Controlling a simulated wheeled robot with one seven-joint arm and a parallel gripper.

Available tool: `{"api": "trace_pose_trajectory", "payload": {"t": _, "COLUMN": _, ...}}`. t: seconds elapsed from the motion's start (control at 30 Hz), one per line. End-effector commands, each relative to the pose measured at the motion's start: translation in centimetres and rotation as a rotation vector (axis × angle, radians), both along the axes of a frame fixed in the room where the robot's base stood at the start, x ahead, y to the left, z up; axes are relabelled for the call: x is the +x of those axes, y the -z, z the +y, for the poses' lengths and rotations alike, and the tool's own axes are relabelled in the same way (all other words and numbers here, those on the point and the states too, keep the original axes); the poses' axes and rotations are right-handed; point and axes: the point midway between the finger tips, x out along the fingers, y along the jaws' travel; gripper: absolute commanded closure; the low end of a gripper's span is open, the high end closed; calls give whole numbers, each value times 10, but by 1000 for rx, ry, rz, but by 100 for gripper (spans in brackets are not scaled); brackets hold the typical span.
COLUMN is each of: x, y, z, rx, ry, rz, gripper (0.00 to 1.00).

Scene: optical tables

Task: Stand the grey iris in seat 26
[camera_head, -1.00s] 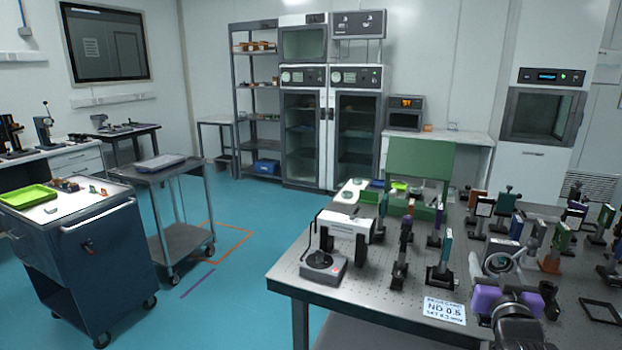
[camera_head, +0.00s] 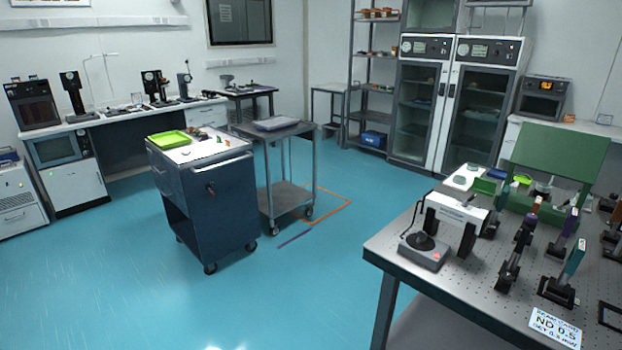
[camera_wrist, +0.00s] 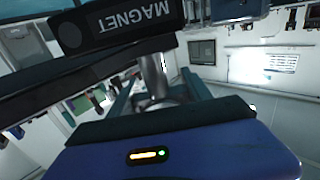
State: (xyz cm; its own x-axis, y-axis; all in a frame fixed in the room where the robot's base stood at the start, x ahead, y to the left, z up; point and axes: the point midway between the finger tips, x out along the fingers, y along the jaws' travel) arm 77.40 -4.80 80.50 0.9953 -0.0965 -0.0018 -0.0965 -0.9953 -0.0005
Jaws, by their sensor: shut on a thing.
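My gripper (camera_wrist: 155,85) shows in the wrist view, with its blue-purple body and small lit indicator at the bottom. It is shut on a post-mounted part, taken to be the grey iris (camera_wrist: 153,72). A silvery post stands between the fingers, and a dark base block marked MAGNET, upside down in the picture, is at the top. The iris ring itself is hidden in this view. Neither my gripper nor the held part shows in the head view now. I cannot make out a seat numbered 26 in either view.
The perforated optical table (camera_head: 450,275) at the right bears several post-mounted optics, a grey box with a black knob (camera_head: 424,250) and a card reading ND 0.5 (camera_head: 555,327). A dark blue cart (camera_head: 215,205) and a grey trolley (camera_head: 290,195) stand left of it. Open blue floor lies between.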

Motion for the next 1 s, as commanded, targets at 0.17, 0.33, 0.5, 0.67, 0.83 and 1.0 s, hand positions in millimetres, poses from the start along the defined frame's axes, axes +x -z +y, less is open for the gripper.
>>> {"api": "trace_pose_trajectory", "payload": {"t": 0.17, "x": -26, "y": 23, "z": 36, "rx": 0, "ry": -72, "rz": -3, "gripper": 100}}
{"api": "trace_pose_trajectory", "payload": {"t": 0.33, "x": -35, "y": 29, "z": 48, "rx": -2, "ry": -98, "rz": -6, "gripper": 100}}
{"api": "trace_pose_trajectory", "payload": {"t": 0.5, "x": -36, "y": 30, "z": 49, "rx": -1, "ry": -99, "rz": -7, "gripper": 100}}
{"api": "trace_pose_trajectory", "payload": {"t": 0.67, "x": -36, "y": 30, "z": 49, "rx": -1, "ry": -98, "rz": -6, "gripper": 100}}
{"api": "trace_pose_trajectory", "payload": {"t": 0.83, "x": -35, "y": 30, "z": 48, "rx": -1, "ry": -97, "rz": -6, "gripper": 100}}
{"api": "trace_pose_trajectory", "payload": {"t": 1.0, "x": -34, "y": 29, "z": 44, "rx": -2, "ry": -87, "rz": -7, "gripper": 100}}
